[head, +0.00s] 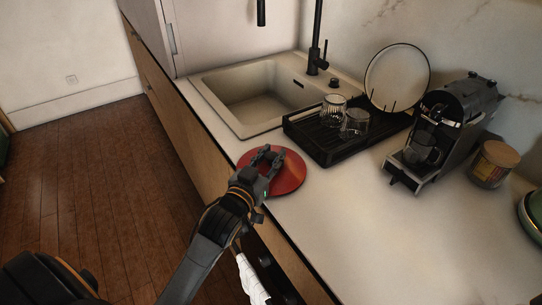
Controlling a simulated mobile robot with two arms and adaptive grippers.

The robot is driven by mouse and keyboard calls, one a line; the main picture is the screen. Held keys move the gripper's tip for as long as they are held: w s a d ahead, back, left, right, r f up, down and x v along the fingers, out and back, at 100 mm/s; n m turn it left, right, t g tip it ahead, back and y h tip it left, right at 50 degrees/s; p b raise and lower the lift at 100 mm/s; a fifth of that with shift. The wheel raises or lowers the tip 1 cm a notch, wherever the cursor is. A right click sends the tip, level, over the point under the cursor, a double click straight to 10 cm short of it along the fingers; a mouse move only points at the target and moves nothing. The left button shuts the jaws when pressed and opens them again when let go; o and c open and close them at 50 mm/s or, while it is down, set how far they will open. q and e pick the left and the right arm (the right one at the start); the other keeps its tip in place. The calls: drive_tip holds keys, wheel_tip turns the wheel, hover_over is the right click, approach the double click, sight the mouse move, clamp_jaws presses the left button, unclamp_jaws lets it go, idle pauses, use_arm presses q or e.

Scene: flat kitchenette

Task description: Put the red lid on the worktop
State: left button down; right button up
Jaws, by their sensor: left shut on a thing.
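The red lid (289,177) is a round, flat red disc near the front edge of the pale worktop (370,235), just in front of the sink and drying rack. It lies on the worktop or very close above it; I cannot tell which. My left gripper (268,158) reaches over it from the front and is shut on it, its fingers at the lid's middle. The fingers and wrist hide part of the lid. My right gripper does not show.
The sink (257,124) is behind the lid. A black drying rack (335,154) with two glasses and a white plate (397,77) stands close behind it. A coffee machine (452,125) and a jar (493,163) are at the right. The front right worktop is clear.

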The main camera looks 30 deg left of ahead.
use_arm(q)
drive_tip(key=shift+f, duration=0.15)
drive_tip(key=c, duration=1)
unclamp_jaws()
drive_tip(key=shift+c, duration=0.2)
